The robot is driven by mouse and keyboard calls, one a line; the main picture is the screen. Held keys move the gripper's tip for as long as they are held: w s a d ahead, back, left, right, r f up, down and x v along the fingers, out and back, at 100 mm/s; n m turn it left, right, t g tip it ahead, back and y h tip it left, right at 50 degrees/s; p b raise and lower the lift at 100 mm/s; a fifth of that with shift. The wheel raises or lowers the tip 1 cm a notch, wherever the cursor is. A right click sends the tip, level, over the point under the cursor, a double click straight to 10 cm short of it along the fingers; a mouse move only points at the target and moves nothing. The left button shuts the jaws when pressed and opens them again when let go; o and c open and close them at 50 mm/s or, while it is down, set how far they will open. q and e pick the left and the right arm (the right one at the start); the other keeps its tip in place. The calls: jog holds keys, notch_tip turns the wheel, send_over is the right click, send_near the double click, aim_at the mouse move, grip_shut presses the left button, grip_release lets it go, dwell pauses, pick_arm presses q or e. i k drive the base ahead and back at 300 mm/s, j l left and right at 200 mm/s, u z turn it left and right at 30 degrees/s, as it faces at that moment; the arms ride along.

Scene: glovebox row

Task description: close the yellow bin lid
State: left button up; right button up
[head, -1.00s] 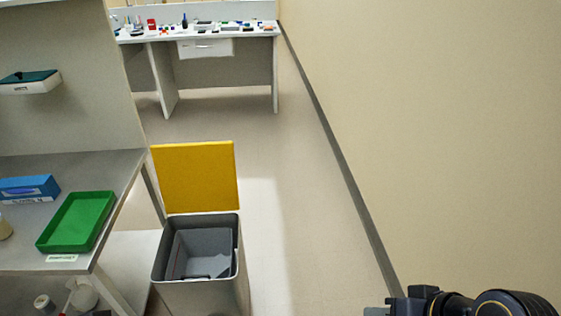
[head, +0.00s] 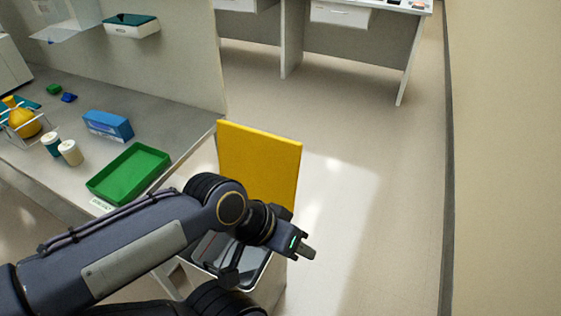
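The yellow bin lid (head: 262,160) stands upright, open, at the far edge of the grey bin (head: 270,285). My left arm reaches in from the left across the bin and hides much of its opening. My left gripper (head: 306,252) is in front of the lid's lower right, over the bin's right side in the picture. Its fingers look close together, but whether they are shut cannot be told. I see nothing held in it. My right gripper is not in view.
A bench on the left holds a green tray (head: 128,172), a blue box (head: 108,125), small jars (head: 69,152) and a rack with a yellow flask (head: 22,118). Another table (head: 345,48) stands at the back. The floor right of the bin is clear up to the wall.

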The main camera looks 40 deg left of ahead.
aim_at(268, 165)
jog(key=i+u, duration=0.5)
jog(key=i+l+u, duration=0.25)
jog(key=i+u, duration=0.4)
jog(key=u, duration=0.25)
jog(key=i+l+u, duration=0.2)
jog(key=u, duration=0.25)
jog(key=i+l+u, duration=0.2)
jog(key=u, duration=0.25)
jog(key=i+l+u, duration=0.1)
jog(key=l+u, duration=0.2)
jog(key=u, duration=0.15)
jog(key=i+l+u, duration=0.1)
jog(key=l+u, duration=0.55)
jog(key=u, duration=0.25)
jog(key=l+u, duration=0.45)
jog(key=k+l+u, duration=0.1)
jog(key=l+u, duration=0.4)
jog(key=l, duration=0.2)
